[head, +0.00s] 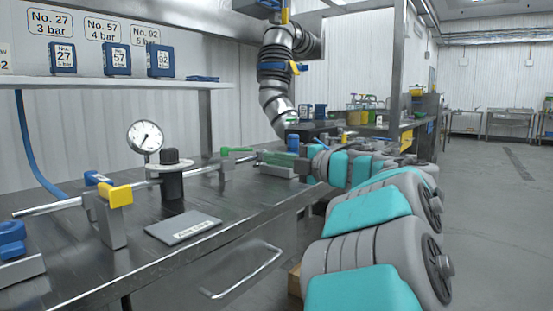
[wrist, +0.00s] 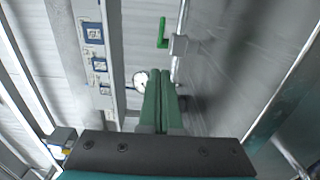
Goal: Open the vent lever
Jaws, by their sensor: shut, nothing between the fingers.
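A green lever (head: 237,150) sits on a block on the metal pipe (head: 140,184) along the bench. It also shows ahead of my gripper in the wrist view (wrist: 162,33), L-shaped, its long arm roughly along the pipe. A yellow lever (head: 116,196) sits on a nearer block of the same pipe. No lever carries a readable vent label. My gripper (head: 262,157) is shut and empty, its green fingers together in the wrist view (wrist: 160,76). In the head view its tips appear close to the green lever's right end; I cannot tell the exact gap.
A round gauge (head: 145,137) and a dark-topped post (head: 171,175) stand by the pipe. A grey plate (head: 183,228) lies on the bench. A shelf (head: 110,82) with blue numbered boxes is behind. A drawer handle (head: 245,274) juts from the bench front. The right floor is clear.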

